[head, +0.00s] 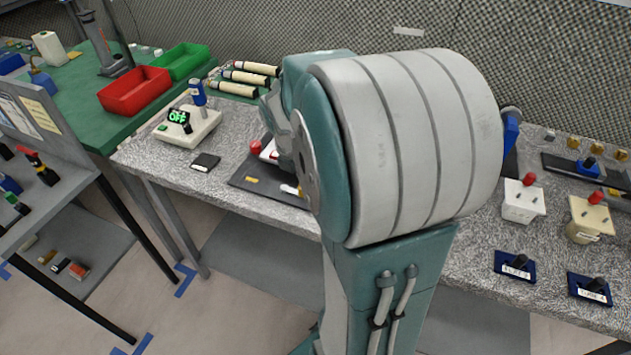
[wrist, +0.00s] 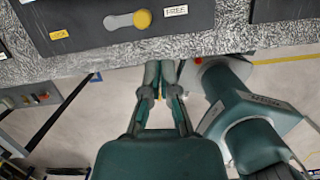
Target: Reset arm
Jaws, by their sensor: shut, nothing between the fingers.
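My gripper (wrist: 160,72) shows in the wrist view with its two fingers drawn together and nothing between them. It points at the front edge of a speckled grey bench (wrist: 120,54), just below a dark panel (wrist: 85,18) in the picture. The panel has a grey-and-yellow piece (wrist: 128,20) between a yellow LOCK label (wrist: 59,34) and a white FREE label (wrist: 176,11). The gripper appears apart from the panel. In the head view my large arm joint fills the middle and hides the gripper and part of the bench.
On the bench (head: 462,262) stand a white box with a green OFF display (head: 179,117), a red-knobbed white box (head: 522,196) and a beige one (head: 590,214). Red (head: 133,92) and green (head: 178,62) bins sit on a green table at left. A foam wall (head: 230,25) stands behind.

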